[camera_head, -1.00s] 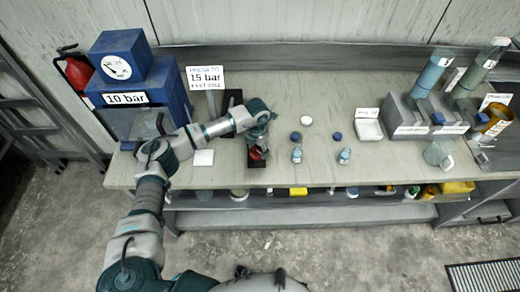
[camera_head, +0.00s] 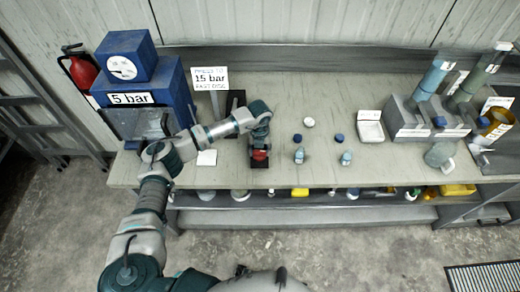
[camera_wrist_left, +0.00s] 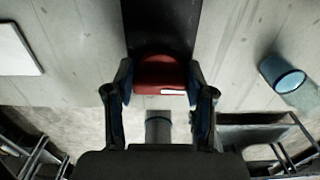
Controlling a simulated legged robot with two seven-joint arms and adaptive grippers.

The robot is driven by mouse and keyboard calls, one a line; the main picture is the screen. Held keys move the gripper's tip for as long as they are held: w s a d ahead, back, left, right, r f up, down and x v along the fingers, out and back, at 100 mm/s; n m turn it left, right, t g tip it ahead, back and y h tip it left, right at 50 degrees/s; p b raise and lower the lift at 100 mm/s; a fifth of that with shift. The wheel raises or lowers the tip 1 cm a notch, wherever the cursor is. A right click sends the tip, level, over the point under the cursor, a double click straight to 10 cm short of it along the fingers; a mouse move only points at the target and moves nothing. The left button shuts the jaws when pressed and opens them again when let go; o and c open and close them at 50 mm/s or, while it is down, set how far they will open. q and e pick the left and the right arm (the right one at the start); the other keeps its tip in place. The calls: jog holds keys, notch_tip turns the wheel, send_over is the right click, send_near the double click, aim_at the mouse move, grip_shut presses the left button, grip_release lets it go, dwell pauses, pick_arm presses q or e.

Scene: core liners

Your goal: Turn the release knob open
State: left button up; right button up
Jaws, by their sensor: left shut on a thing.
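The red release knob (camera_head: 260,155) sits on a dark base plate (camera_head: 258,164) near the front edge of the bench. My left gripper (camera_head: 261,147) points down at it from above. In the left wrist view the red knob (camera_wrist_left: 160,75) lies between the two fingers of my left gripper (camera_wrist_left: 160,90), which are shut on it. A white mark shows on the knob's near edge. The blue press (camera_head: 165,85) at the left bears a sign reading 5 bar (camera_head: 131,98) and a round gauge (camera_head: 122,67). My right gripper is not in view.
A sign reading 15 bar (camera_head: 210,78) stands behind my left arm. Small bottles (camera_head: 299,155) and caps (camera_head: 308,122) stand right of the knob. A white tray (camera_head: 370,131) and grey racks with tubes (camera_head: 405,125) stand farther right. A red extinguisher (camera_head: 83,72) hangs at the left.

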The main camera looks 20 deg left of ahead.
pick_arm(q)
jog(key=shift+s+f, duration=0.2)
jog(key=shift+f, duration=0.05)
dwell(0.3)
jog(key=o, duration=1.2)
jog(key=shift+r, duration=0.1)
jog(key=shift+c, duration=0.2)
jog(key=shift+r, duration=0.1)
